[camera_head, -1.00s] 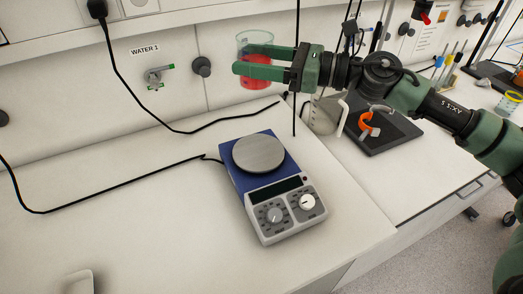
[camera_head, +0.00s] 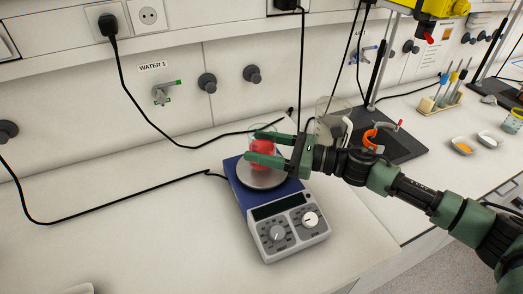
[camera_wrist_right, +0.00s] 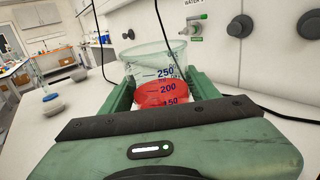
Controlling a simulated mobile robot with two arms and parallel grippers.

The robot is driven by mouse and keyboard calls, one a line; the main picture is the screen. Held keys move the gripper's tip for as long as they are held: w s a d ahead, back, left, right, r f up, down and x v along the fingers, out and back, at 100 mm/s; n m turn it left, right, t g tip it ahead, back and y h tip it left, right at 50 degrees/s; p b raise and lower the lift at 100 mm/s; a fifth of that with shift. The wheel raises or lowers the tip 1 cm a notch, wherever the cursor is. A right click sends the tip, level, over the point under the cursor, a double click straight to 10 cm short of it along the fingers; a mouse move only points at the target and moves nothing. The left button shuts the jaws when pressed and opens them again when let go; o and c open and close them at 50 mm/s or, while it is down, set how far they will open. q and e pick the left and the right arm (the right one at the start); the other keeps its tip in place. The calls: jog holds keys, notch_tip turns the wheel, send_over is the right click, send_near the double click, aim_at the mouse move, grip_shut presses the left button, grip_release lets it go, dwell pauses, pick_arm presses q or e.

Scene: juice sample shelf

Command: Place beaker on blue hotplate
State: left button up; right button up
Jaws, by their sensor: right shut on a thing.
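The beaker (camera_head: 262,152) is clear glass with red liquid in it. My right gripper (camera_head: 266,146) is shut on it, with green fingers on either side. The beaker is upright over the round metal plate of the blue hotplate (camera_head: 235,180). I cannot tell whether its base touches the plate, as the fingers hide part of it. In the right wrist view the beaker (camera_wrist_right: 158,72) stands between the two fingers (camera_wrist_right: 160,92), with blue volume marks and the red liquid showing. My left gripper is not in view.
Black cables run over the bench and wall.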

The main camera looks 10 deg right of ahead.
jog(key=shift+f, duration=0.85)
jog(key=shift+f, duration=0.15)
jog(key=o, duration=1.6)
